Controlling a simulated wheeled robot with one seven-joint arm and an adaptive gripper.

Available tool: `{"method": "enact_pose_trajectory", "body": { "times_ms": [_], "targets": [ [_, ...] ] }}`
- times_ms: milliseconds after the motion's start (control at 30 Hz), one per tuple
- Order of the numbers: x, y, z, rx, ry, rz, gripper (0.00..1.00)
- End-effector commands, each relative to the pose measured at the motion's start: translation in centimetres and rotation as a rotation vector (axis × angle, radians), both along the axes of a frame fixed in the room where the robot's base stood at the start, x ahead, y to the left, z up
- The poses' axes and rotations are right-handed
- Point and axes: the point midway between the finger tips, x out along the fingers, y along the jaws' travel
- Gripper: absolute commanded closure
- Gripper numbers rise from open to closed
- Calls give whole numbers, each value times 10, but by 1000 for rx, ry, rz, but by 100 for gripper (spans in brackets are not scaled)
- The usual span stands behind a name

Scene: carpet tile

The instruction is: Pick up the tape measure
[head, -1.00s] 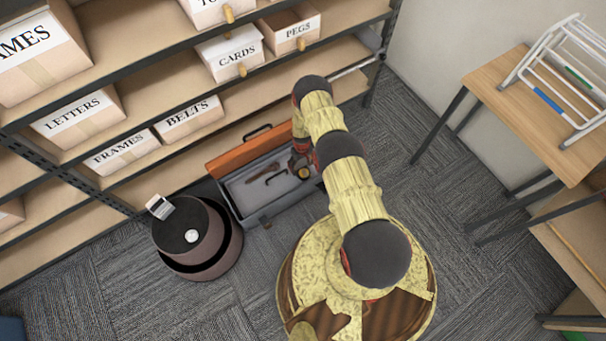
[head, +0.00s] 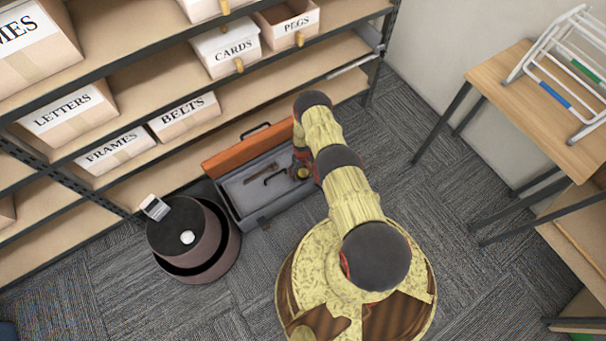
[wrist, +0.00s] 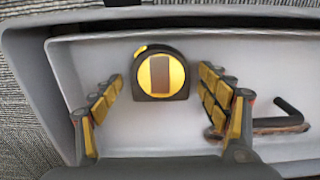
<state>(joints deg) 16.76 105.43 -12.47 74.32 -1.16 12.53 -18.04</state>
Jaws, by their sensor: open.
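The tape measure (wrist: 160,73) is black and yellow with a brown centre patch. It sits inside the grey toolbox (wrist: 25,60), near one long wall in the wrist view. In the head view the tape measure (head: 303,173) shows small at the right end of the toolbox (head: 262,214), partly covered by my arm. My gripper (wrist: 162,82) is open, with one finger on each side of the tape measure. Gaps show between both fingers and its sides, so they seem not to touch it. In the head view the gripper is mostly hidden behind my arm.
Shelves with labelled boxes (head: 185,118) rise behind. A wooden table (head: 510,95) stands right.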

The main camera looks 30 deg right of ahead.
Motion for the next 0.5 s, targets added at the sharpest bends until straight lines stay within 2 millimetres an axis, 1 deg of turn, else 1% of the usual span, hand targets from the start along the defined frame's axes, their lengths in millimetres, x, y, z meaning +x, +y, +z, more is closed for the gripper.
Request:
{"method": "enact_pose_trajectory", "body": {
  "times_ms": [67,500],
  "targets": [
    [0,0,0,0,0,0,27],
    [-1,0,0,0,1,0,52]
  ]
}}
